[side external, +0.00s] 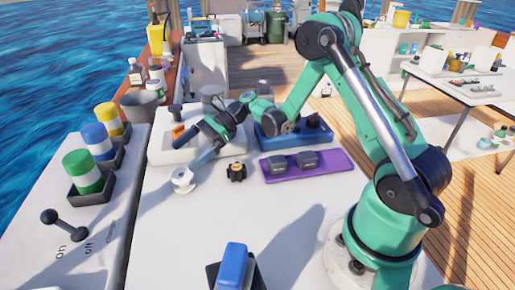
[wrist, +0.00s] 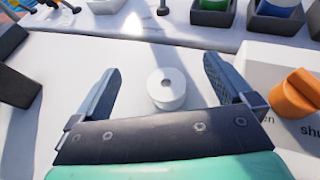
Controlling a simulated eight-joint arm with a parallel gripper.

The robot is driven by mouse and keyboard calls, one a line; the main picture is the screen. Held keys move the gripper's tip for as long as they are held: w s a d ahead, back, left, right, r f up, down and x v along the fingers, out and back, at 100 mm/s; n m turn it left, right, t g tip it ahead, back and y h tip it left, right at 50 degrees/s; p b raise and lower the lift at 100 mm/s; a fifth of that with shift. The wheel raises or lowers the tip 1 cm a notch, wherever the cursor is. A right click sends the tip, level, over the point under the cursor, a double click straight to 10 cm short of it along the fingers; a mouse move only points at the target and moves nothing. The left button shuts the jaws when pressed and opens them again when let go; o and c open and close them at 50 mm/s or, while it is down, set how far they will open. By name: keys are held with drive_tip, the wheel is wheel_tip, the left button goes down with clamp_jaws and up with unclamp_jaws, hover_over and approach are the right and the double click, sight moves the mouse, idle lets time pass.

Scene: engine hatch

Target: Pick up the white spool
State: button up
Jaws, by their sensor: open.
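The white spool (side external: 183,180) stands on the white bench top in the side external view, left of the middle. In the wrist view the spool (wrist: 167,88) is seen from above, with a dark hole in its top. My gripper (side external: 199,160) is above and beside the spool in the side external view. In the wrist view my gripper (wrist: 164,80) is open, with one finger to the left of the spool and one to the right. The spool lies between the fingers in that picture, with visible room on both sides. Nothing is held.
A black knob with yellow parts (side external: 236,172) stands right of the spool. An orange switch (wrist: 297,93) on a white box is close to the right finger. A purple tray (side external: 335,160) holds grey blocks. Colored cylinders, including a green one (side external: 82,171), stand at left.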

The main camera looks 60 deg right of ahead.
sight(185, 173)
drive_tip(key=shift+f, duration=1.4)
wheel_tip(185, 173, down, 2)
drive_tip(key=shift+f, duration=0.2)
drive_tip(key=shift+x, duration=1.2)
drive_tip(key=shift+a+f, duration=0.15)
drive_tip(key=shift+a, duration=0.1)
drive_tip(key=c, duration=1.3)
drive_tip(key=shift+c, duration=0.2)
drive_tip(key=shift+w, duration=0.1)
